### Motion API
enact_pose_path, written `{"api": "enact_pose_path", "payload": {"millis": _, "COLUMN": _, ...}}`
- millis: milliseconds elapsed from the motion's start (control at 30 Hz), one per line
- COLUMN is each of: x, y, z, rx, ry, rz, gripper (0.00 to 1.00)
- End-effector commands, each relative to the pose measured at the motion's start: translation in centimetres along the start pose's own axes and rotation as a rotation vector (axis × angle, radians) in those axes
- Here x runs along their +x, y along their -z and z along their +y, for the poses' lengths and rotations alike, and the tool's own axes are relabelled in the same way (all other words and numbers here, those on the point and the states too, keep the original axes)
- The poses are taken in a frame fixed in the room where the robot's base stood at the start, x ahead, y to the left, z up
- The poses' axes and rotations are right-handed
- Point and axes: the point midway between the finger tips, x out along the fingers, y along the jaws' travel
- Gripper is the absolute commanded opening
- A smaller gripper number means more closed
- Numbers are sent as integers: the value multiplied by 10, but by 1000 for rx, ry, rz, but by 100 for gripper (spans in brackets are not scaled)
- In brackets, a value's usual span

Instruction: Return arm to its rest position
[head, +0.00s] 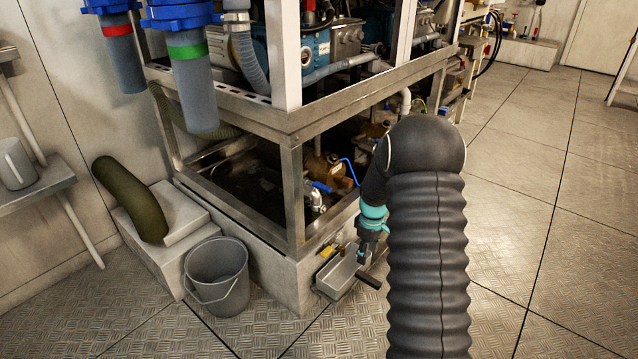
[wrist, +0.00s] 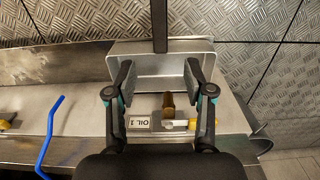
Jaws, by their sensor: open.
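My gripper (wrist: 159,80) is open in the wrist view, its two fingers apart with nothing held between them. In the head view my gripper (head: 364,252) points down beside the lower corner of the metal frame. A grey metal tray (head: 338,277) with a dark handle (head: 369,280) lies below it. In the wrist view the tray (wrist: 130,63) lies beyond and between the fingertips, and I cannot tell if they touch it. A label reading OIL 1 (wrist: 139,123) and a brown fitting (wrist: 168,104) show between the fingers.
The metal machine frame (head: 294,200) with pipes and pumps stands close on the left of my arm. A grey bucket (head: 217,276) stands on the floor at lower left. A blue lever (wrist: 49,138) lies left of the fingers. The tread-plate floor (head: 540,200) to the right is clear.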

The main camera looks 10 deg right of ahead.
Motion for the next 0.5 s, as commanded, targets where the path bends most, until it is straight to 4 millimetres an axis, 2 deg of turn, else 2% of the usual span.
{"api": "enact_pose_path", "payload": {"millis": 267, "x": 2, "y": -4, "z": -5, "rx": 142, "ry": 17, "rz": -15, "gripper": 53}}
{"api": "enact_pose_path", "payload": {"millis": 400, "x": 12, "y": -26, "z": -33, "rx": 295, "ry": 72, "rz": -76, "gripper": 53}}
{"api": "enact_pose_path", "payload": {"millis": 500, "x": -5, "y": -39, "z": -52, "rx": 392, "ry": 83, "rz": -98, "gripper": 53}}
